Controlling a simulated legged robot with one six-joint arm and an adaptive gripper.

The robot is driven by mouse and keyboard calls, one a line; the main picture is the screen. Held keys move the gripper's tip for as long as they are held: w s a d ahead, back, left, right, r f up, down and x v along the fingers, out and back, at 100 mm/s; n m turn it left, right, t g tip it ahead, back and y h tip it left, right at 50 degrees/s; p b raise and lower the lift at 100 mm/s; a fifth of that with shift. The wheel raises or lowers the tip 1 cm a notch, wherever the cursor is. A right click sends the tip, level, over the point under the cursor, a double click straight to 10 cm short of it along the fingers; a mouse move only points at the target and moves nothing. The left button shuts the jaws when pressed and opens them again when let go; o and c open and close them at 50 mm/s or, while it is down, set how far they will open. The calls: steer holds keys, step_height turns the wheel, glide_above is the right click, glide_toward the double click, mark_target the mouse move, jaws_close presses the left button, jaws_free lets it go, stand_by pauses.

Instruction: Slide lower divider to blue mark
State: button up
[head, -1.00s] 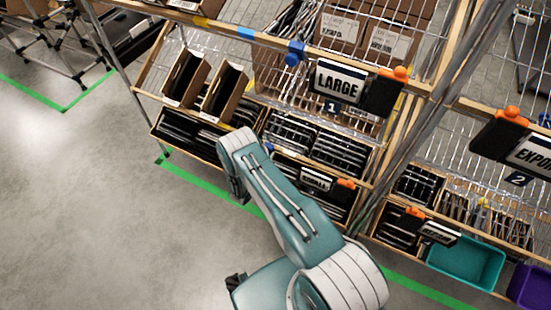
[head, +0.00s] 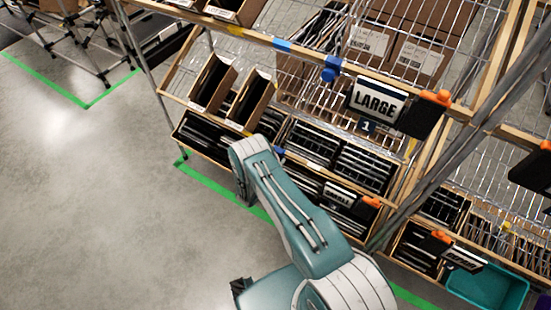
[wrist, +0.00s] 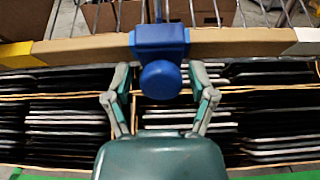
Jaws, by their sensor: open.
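In the wrist view a blue divider block (wrist: 160,42) with a round knob sits on a wooden rail (wrist: 240,44). My gripper (wrist: 160,78) is open, with one finger on each side of the knob; I cannot tell whether they touch it. In the head view a small blue piece (head: 278,152) shows beside my arm at the lower rail, likely this divider. My gripper is hidden behind my arm there. Another blue divider (head: 330,69) and a blue mark (head: 283,45) are on the upper rail.
Yellow tape (wrist: 18,54) and a white strip (wrist: 306,40) are on the wrist view's rail. Tilted cartons (head: 212,84) and black trays (head: 360,170) fill the shelves. A LARGE sign (head: 380,101) hangs from the upper rail. The floor (head: 110,200) at left is clear.

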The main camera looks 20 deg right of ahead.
steer(key=shift+a, duration=0.1)
steer(key=v, duration=1.2)
steer(key=shift+f, duration=0.1)
